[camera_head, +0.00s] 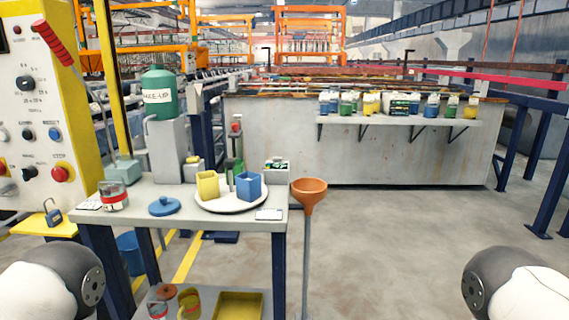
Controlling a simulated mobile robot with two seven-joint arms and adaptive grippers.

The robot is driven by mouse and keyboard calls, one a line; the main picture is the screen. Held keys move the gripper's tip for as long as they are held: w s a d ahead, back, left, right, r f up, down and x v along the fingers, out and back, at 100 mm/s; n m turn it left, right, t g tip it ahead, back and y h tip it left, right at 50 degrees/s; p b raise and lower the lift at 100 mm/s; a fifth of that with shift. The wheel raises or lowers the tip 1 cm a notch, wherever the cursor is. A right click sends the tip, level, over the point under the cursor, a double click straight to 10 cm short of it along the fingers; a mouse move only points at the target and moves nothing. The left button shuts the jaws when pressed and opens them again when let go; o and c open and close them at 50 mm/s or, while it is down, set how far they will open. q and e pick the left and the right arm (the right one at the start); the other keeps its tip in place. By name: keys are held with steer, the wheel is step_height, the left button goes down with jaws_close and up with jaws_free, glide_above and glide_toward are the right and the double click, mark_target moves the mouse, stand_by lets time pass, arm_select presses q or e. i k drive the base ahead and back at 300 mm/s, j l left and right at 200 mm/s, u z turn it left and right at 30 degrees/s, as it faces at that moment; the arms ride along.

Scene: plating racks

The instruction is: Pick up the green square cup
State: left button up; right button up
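On the table, a round white plate (231,207) holds a yellow square cup (207,185) and a blue square cup (249,186). A grey-green squarish container (123,172) stands at the table's back left. My left and right arms show only as rounded links in the bottom corners, well away from the plate. Neither gripper is in view.
The table (183,195) also carries a glass jar (113,196), a blue lid (165,206) and a large green jug (160,95) on a grey block. An orange funnel (309,193) on a pole stands just right of the table. Open floor (400,240) lies further right.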

mark_target(239, 167)
steer(key=i+j, duration=0.1)
steer(key=i, duration=0.55)
steer(key=i+j, duration=0.1)
steer(key=i, duration=0.55)
steer(key=l+z, duration=0.05)
